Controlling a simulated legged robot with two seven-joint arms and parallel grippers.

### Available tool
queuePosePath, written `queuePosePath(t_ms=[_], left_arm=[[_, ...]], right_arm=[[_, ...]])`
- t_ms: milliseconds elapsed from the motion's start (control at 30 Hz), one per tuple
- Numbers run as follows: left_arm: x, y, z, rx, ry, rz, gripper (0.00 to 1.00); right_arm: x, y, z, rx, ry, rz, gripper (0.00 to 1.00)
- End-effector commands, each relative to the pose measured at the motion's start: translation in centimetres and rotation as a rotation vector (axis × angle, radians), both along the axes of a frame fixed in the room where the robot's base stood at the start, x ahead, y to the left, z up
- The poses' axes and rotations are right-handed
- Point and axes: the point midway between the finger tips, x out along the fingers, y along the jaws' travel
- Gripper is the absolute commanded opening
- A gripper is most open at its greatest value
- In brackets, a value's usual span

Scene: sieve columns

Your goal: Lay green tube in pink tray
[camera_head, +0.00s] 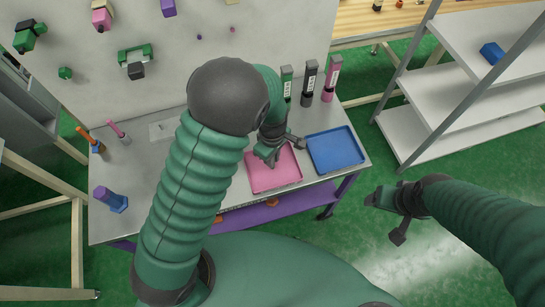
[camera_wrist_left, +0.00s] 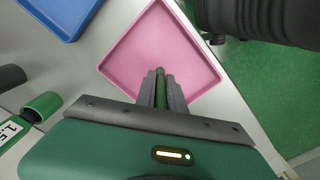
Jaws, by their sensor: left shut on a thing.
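The pink tray (camera_head: 286,178) lies on the grey table, and its bare floor fills the upper middle of the left wrist view (camera_wrist_left: 150,45). My left gripper (camera_head: 268,158) is over the tray's left part in the head view. In the left wrist view its fingers (camera_wrist_left: 160,88) are shut on the green tube (camera_wrist_left: 160,74). Only a narrow green strip of the tube shows between the fingers; the rest is hidden. I cannot tell whether it touches the tray. My right gripper (camera_head: 384,199) is off the table's right side, over the green floor, with its jaws unclear.
A blue tray (camera_head: 335,150) lies right of the pink one. Green (camera_head: 287,82), black (camera_head: 309,82) and pink (camera_head: 331,78) labelled columns stand at the table's back. A shelf rack (camera_head: 430,110) is at the right.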

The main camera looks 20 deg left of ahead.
Motion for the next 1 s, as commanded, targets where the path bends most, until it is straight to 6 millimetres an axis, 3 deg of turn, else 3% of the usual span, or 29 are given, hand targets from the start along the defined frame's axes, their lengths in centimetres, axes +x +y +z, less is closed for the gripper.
queuePosePath(t_ms=[133,167,300,667,767,1000], left_arm=[[-0.1,0.0,-0.2,0.000,0.001,0.000,0.00],[-0.1,0.0,-0.2,0.000,0.000,0.000,0.18],[0.0,0.0,-0.1,0.000,0.001,0.000,0.36],[0.0,0.0,0.5,0.000,-0.002,-0.001,0.36],[0.1,-0.1,2.2,0.000,-0.005,-0.003,0.36],[0.1,0.0,8.5,-0.001,-0.005,-0.001,0.36]], right_arm=[[0.0,0.0,-0.1,0.000,0.000,0.000,0.71],[0.0,0.0,-0.1,0.000,0.000,0.000,0.71],[0.0,0.0,-0.1,0.000,0.000,0.000,0.71],[0.0,0.0,0.1,0.000,0.000,0.000,0.71],[0.0,0.0,0.2,0.000,0.000,0.000,0.71],[0.0,0.0,0.7,0.000,0.000,0.000,0.71]])
